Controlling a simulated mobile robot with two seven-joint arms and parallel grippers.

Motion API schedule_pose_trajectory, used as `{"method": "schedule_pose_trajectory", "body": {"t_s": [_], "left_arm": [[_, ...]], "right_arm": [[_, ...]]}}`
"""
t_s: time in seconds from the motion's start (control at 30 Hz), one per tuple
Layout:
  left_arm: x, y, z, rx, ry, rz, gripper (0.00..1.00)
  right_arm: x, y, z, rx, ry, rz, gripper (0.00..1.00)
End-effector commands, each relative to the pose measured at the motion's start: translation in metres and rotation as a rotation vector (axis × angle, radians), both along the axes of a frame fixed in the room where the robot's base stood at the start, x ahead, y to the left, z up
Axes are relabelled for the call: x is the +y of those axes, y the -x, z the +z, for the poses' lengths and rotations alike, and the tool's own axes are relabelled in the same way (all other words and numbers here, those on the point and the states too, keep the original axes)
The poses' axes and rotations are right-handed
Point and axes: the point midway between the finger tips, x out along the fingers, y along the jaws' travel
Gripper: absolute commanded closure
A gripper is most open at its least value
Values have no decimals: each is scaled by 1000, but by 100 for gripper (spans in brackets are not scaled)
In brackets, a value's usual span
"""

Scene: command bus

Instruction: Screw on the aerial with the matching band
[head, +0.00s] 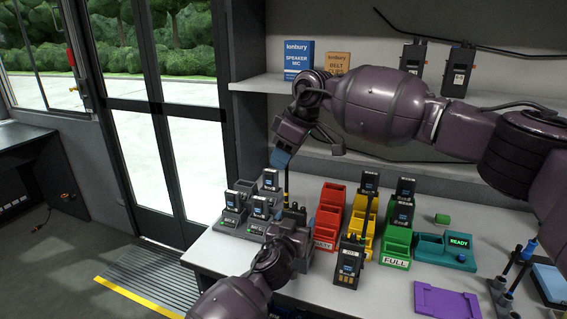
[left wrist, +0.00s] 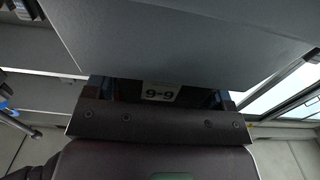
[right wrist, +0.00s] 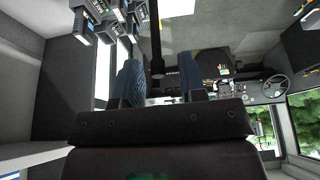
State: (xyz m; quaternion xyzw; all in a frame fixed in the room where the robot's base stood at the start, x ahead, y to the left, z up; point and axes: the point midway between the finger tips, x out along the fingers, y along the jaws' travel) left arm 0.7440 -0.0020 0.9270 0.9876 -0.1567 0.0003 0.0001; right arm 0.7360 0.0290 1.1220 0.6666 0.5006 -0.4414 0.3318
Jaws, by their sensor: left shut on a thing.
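My left gripper (head: 293,236) is shut on a dark handheld radio (head: 294,214) at the desk's front left; in the left wrist view the radio shows a white label (left wrist: 160,93). A thin black aerial (head: 287,183) rises above this radio. My right gripper (head: 284,158) is above, at the aerial's upper end. In the right wrist view its blue pads stand apart, with the aerial (right wrist: 157,40) in line with the gap between them and clear of both.
Grey chargers with radios (head: 240,205) stand at left. Red (head: 329,215), yellow (head: 364,230) and green (head: 397,245) bins stand mid-desk. A teal READY unit (head: 445,253), purple tray (head: 445,302) and blue-topped pieces (head: 527,250) are at right.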

Motion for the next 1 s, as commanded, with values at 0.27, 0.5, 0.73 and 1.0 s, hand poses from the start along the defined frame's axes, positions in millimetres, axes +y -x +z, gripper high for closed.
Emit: {"method": "schedule_pose_trajectory", "body": {"t_s": [0.27, 0.5, 0.73, 1.0], "left_arm": [[0, 0, -3, 4, -2, 1, 90], [0, 0, -3, 4, -2, 1, 90], [0, 0, -3, 4, -2, 1, 90], [1, 0, -3, 4, -2, 1, 90]], "right_arm": [[0, 0, 21, 0, 1, 0, 62], [0, 0, 22, -1, 0, 0, 57], [27, 4, 50, -42, -4, 31, 57], [38, 0, 70, -168, 89, 329, 57]]}}
